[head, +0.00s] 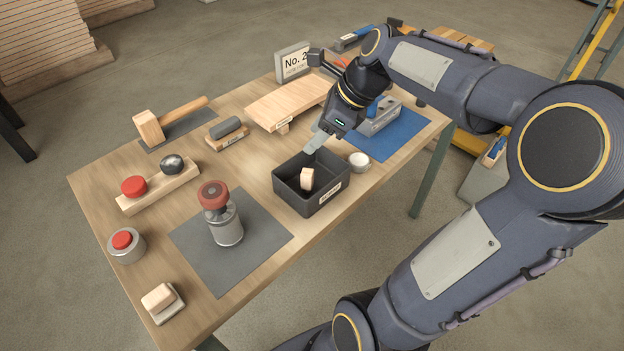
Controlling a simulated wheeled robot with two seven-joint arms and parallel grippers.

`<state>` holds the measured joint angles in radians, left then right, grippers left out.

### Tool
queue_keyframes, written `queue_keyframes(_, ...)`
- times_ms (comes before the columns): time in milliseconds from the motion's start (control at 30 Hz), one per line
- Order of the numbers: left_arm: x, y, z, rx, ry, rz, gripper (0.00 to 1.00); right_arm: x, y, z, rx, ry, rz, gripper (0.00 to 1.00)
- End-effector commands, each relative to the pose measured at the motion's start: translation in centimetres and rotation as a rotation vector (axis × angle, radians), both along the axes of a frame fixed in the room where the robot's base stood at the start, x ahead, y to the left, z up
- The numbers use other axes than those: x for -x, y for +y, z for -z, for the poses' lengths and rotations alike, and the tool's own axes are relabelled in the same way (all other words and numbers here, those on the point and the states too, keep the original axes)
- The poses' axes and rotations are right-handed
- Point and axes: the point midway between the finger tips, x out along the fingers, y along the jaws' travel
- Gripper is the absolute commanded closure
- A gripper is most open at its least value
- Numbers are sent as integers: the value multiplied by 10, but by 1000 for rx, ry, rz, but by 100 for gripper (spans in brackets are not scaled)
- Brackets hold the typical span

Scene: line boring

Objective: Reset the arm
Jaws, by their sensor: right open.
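My right arm reaches in from the right across the table. My right gripper (316,140) hangs over the back edge of a black open box (312,203) and points down and to the left. It is open, and I see nothing held between its fingers. A small wooden block (307,179) stands inside the box, apart from the gripper. My left gripper is not in view.
The wooden table (262,160) holds a mallet (160,122), a metal cylinder with a red top (226,226) on a grey mat (262,243), a white round tin (359,161), a blue mat (403,138), a wooden board (290,100) and a "No. 2" sign (293,63).

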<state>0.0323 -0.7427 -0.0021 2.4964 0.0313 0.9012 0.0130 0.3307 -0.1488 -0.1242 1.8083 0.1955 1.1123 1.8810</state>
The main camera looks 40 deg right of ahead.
Motion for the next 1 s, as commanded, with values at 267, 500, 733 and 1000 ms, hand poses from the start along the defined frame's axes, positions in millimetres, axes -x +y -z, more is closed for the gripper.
queue_keyframes(267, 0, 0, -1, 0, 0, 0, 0, 10, -9, -21, 0, 0, 1, 52)
queue_keyframes(500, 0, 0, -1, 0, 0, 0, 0, 10, -9, -21, 0, 1, 1, 52)
queue_keyframes(733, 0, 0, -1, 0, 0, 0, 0, 11, -8, -21, 3, -2, -7, 52)
queue_keyframes(1000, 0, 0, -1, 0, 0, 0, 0, 43, 42, -13, 234, -203, -492, 52)
